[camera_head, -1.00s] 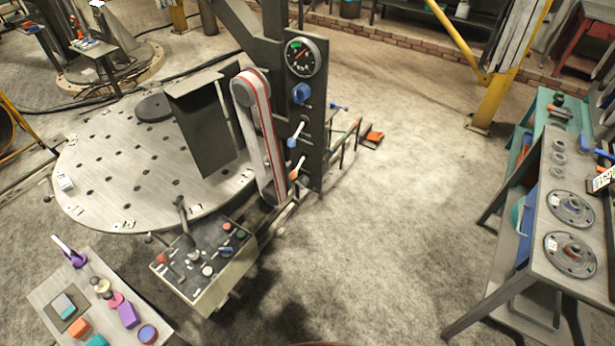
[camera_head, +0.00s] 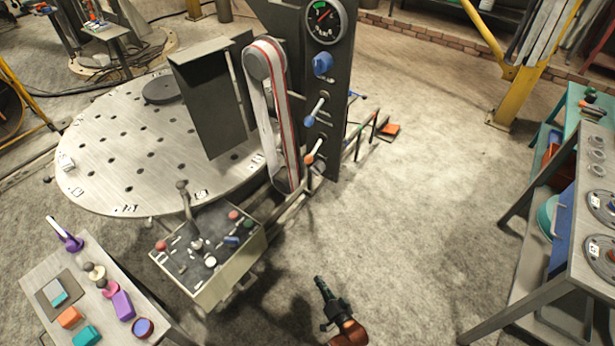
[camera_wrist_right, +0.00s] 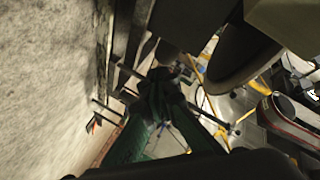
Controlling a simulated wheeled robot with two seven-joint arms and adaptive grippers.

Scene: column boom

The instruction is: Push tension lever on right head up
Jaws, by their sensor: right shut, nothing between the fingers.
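The right head is a dark upright panel (camera_head: 335,110) beside a belt with red and white stripes (camera_head: 287,120). From top to bottom it carries a round gauge (camera_head: 324,20), a blue knob (camera_head: 322,64), a lever with a blue grip (camera_head: 313,115) and a lever with an orange grip (camera_head: 312,154). The blue grip hangs down to the left from its pivot. I cannot tell which is the tension lever. My right gripper (camera_head: 322,287) is shut and empty, low over the floor in front of the panel, well apart from both levers. My left gripper is not in view.
A control box (camera_head: 228,270) with a joystick stands left of my right gripper. A round perforated table (camera_head: 110,150) lies behind it. A small table (camera_head: 40,275) with coloured blocks is at lower left, a workbench (camera_head: 570,262) at right. Floor between is clear.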

